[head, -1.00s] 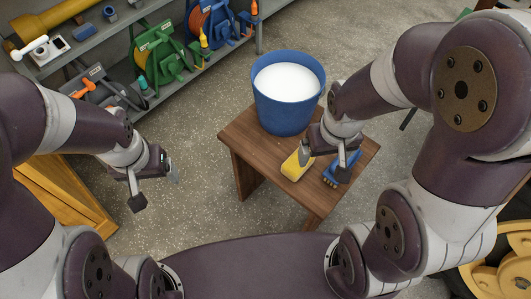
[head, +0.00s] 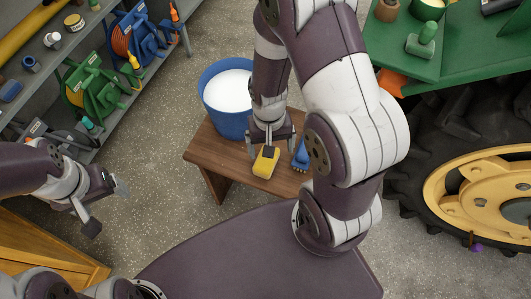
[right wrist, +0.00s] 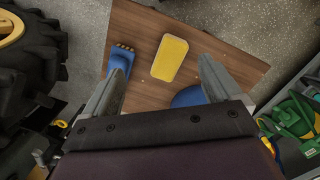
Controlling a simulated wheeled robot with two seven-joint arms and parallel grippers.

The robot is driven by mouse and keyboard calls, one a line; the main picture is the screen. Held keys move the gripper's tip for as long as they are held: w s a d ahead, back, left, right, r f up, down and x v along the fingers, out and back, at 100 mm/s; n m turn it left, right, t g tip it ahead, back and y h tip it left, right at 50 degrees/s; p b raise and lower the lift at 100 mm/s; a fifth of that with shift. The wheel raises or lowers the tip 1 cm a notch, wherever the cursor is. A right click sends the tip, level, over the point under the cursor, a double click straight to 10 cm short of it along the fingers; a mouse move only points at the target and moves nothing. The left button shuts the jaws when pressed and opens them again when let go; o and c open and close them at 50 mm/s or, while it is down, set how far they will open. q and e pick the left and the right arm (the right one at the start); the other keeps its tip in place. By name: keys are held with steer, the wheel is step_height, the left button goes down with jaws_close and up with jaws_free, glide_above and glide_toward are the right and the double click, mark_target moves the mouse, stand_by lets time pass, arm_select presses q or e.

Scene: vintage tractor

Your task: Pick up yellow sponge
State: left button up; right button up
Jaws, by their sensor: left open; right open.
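The yellow sponge (head: 265,163) lies on the small wooden table, in front of the blue bucket. In the right wrist view the sponge (right wrist: 170,58) lies flat between and beyond the fingertips. My right gripper (head: 270,143) is open and empty, above the table just behind the sponge; it also shows in the right wrist view (right wrist: 162,78). Its contact with the sponge does not show. My left gripper (head: 106,206) is open and empty, over the floor at left, well away from the table.
A blue brush (head: 301,156) lies right of the sponge. The blue bucket (head: 228,122) with white contents stands at the back of the wooden table (head: 205,148). A shelf with reels is at left. A tractor wheel (head: 475,190) and green bench (head: 460,60) are at right.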

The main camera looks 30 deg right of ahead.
mark_target(267, 159)
steer(key=w+f+m+b, duration=0.1)
steer(key=f+m, duration=0.1)
steer(key=f, duration=0.3)
steer(key=w+f+m+b, duration=0.1)
steer(key=w+f+m, duration=0.1)
steer(key=f, duration=0.4)
steer(key=w+d+f+m+t+b, duration=0.1)
steer(key=f+m, duration=0.1)
steer(key=f, duration=0.3)
steer(key=shift+w+f, duration=0.15)
arm_select(q)
step_height(267, 159, down, 2)
steer(key=shift+s, duration=0.1)
arm_select(e)
steer(key=c, duration=1)
steer(key=shift+c, duration=0.2)
arm_select(q)
step_height(267, 159, up, 3)
steer(key=p, duration=0.2)
steer(key=shift+p, duration=0.3)
arm_select(e)
step_height(267, 159, up, 10)
steer(key=shift+r, duration=0.1)
